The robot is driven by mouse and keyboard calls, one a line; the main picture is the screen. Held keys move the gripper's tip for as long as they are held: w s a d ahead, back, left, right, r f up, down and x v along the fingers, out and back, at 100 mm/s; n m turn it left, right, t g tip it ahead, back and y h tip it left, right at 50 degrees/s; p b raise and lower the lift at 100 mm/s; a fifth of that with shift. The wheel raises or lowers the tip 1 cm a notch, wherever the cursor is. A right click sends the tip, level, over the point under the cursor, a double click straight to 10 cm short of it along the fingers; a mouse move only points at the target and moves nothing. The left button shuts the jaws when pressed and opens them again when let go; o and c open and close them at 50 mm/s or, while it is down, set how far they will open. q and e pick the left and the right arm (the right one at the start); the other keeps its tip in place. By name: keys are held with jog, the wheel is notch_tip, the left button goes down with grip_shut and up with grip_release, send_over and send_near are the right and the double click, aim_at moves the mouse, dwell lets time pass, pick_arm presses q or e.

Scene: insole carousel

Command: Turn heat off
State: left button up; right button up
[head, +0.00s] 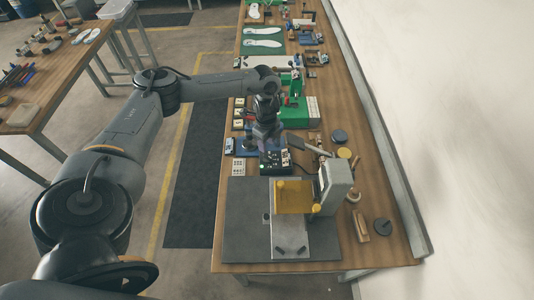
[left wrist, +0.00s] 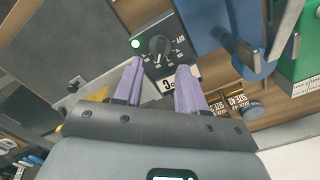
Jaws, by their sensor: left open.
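A black control box (left wrist: 172,32) with a round dial (left wrist: 158,45), pale scale marks around it and a lit green lamp (left wrist: 136,43) shows in the left wrist view. In the head view the control box (head: 274,161) sits on the bench, just below my left gripper. My left gripper (left wrist: 160,80) is open, its two purple fingers apart and nothing between them. The fingertips point toward the dial's box; I cannot tell whether they touch it. In the head view the left gripper (head: 267,143) is small and partly hidden by its wrist. My right gripper is not in view.
A press with a yellow plate (head: 294,197) stands on a grey mat (head: 240,215) nearer the front. A blue fixture (left wrist: 235,28) and a green block (left wrist: 298,65) are beside the box. A white wall (head: 450,110) runs along the right.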

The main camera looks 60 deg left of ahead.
aim_at(267, 155)
pick_arm(q)
notch_tip(267, 155, down, 7)
jog(key=shift+f, duration=0.15)
dwell(0.4)
grip_shut()
